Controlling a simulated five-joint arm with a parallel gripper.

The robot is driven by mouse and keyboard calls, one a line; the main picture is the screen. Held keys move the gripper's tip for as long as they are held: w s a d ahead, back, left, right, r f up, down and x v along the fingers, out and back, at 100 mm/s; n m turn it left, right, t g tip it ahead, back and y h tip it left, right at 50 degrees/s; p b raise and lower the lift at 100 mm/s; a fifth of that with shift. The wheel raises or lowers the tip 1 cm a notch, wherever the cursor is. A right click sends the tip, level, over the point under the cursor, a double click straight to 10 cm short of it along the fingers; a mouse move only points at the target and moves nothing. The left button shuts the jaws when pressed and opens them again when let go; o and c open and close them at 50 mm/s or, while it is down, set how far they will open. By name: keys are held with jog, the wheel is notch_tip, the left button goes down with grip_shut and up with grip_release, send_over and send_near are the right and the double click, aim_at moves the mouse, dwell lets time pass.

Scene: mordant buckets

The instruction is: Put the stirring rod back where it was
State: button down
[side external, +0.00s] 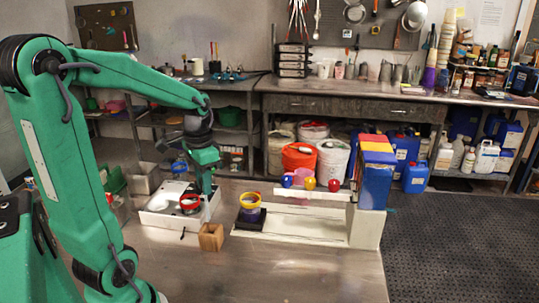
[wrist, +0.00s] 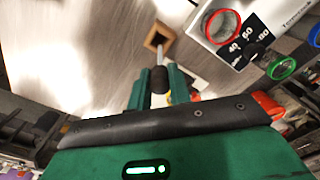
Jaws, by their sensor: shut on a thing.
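The stirring rod (wrist: 160,58) has a dark grip and a thin pale shaft. My gripper (wrist: 158,80) is shut on the dark grip. In the wrist view the shaft runs toward the opening of the wooden holder (wrist: 149,40). I cannot tell whether its tip is inside or just above.
Beside the holder is a white unit (side external: 158,221) with a red-rimmed vessel (side external: 190,203) and a dial marked 40, 60, 80. To the right, a yellow-rimmed vessel (side external: 250,201) stands on a black base. A white rail (side external: 277,193) carries coloured cups. The front floor is clear.

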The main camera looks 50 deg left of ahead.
aim_at(207, 206)
jog(key=shift+f, duration=3.95)
jog(key=c, duration=1.3)
grip_release()
notch_tip(207, 206, up, 12)
jog(key=shift+r, duration=0.15)
